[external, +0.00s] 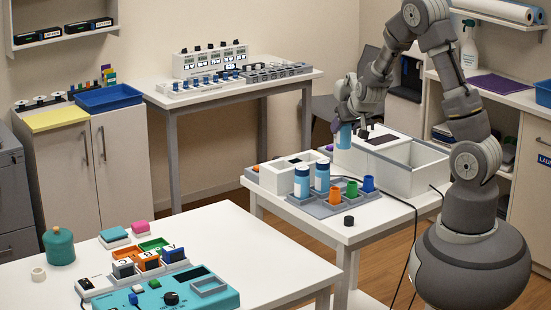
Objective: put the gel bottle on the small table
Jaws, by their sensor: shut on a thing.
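My gripper (345,122) is shut on a light blue bottle (344,137), the likely gel bottle, and holds it about upright. The gripper hides the bottle's top. It hangs in front of a white box unit, over the white table (377,228) beside my base; its exact height above the table is hard to tell. Which table is meant by the small table is not clear from this view.
The grey tray (308,206) also holds orange, green and blue cups. A large open grey-white bin (410,177) fills the table's back right. A small black cap (349,221) lies near the front. Bare tabletop shows at the front. A front-left table (262,255) holds a teal device.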

